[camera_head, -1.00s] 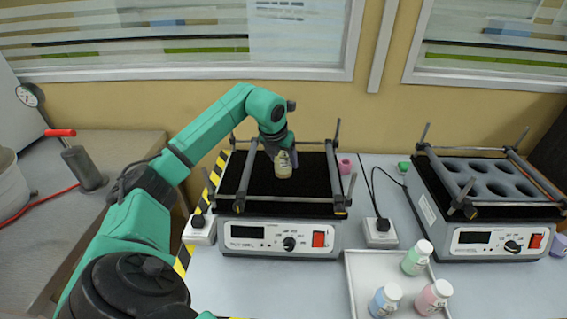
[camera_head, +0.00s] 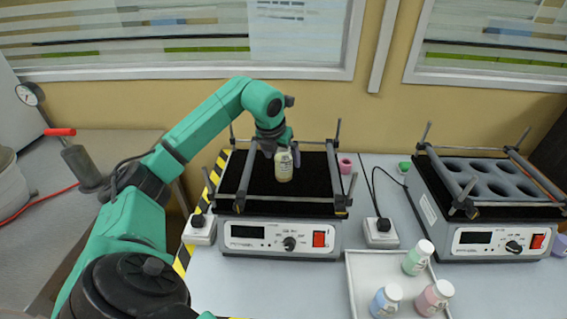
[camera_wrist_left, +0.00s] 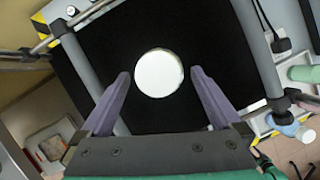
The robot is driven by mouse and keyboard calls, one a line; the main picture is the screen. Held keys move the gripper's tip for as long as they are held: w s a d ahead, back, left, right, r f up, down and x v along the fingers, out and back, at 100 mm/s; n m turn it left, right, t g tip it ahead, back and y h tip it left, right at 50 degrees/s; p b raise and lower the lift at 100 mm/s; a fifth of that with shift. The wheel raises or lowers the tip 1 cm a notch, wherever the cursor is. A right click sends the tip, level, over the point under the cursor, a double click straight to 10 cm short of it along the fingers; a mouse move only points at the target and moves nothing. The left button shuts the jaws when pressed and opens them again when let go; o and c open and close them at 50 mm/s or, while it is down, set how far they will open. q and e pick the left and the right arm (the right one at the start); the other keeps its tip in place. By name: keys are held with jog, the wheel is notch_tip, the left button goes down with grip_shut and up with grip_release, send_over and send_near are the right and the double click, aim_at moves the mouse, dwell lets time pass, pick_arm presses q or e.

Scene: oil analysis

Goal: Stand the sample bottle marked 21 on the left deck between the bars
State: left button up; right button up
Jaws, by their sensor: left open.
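A bottle with pale yellow contents and a white cap (camera_head: 284,165) stands upright on the black left deck (camera_head: 318,189), between its two grey bars. I cannot read its mark. My left gripper (camera_head: 282,151) is at the bottle with its jaws open. In the left wrist view the round white cap (camera_wrist_left: 159,73) shows beyond and between the spread fingers of the left gripper (camera_wrist_left: 160,88), with gaps on both sides. My right gripper is not in view.
The right shaker (camera_head: 490,185) has a grey holed rack. A white tray (camera_head: 352,290) in front holds green, blue and pink bottles. A pink cap (camera_head: 345,166) and a green cap (camera_head: 404,167) lie behind. A power adapter (camera_head: 379,233) sits between the shakers.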

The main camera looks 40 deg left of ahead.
pick_arm(q)
jog(key=a+v, duration=0.1)
jog(key=v, duration=0.7)
jog(key=shift+s+d+r, duration=0.15)
jog(key=shift+d+r, duration=0.15)
jog(key=shift+d, duration=0.25)
